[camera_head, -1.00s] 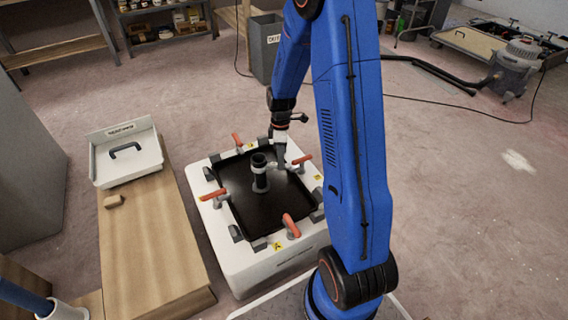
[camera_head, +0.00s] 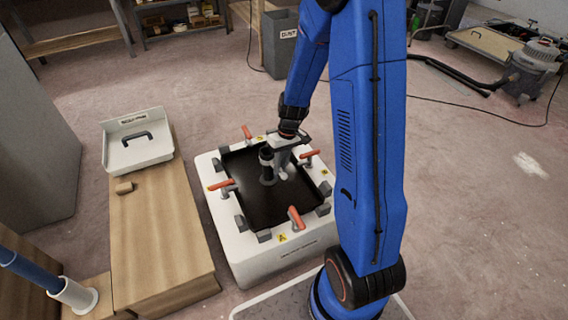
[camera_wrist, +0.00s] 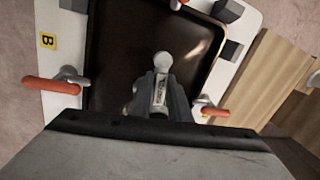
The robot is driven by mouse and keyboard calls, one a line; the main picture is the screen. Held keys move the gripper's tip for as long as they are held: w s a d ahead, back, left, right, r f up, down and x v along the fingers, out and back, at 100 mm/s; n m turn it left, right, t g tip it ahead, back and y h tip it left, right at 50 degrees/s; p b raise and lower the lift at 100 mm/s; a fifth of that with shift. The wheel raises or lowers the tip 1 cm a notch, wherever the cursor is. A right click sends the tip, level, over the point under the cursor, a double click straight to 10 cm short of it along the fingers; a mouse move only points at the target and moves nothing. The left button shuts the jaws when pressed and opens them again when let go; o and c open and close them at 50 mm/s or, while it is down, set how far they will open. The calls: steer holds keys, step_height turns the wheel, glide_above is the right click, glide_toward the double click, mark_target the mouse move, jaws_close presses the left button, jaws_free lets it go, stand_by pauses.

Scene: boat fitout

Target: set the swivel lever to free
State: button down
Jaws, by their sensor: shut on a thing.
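A white box-shaped unit (camera_head: 290,257) stands on the floor with a black recessed panel (camera_head: 250,205) on top. A black upright post (camera_head: 267,166) rises from the panel. My gripper (camera_head: 283,163) is low over the panel, just right of the post. In the wrist view my gripper (camera_wrist: 160,98) is shut on a pale grey piece with a rounded end (camera_wrist: 163,62), seemingly the swivel lever; its label is too small to read. The fingers hide part of it, and its setting cannot be told. Red-handled clamps (camera_head: 295,217) surround the panel.
A grey bin (camera_head: 279,45) stands behind. A vacuum cleaner (camera_head: 530,68) and its hose lie at back right. Floor at right is clear.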

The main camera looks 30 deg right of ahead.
steer(key=shift+a+m, duration=0.7)
steer(key=shift+m, duration=0.2)
steer(key=c, duration=1.6)
jaws_free()
steer(key=shift+c, duration=0.2)
steer(key=d+r, duration=0.3)
steer(key=r, duration=1.4)
steer(key=shift+d, duration=0.15)
steer(key=shift+s, duration=0.1)
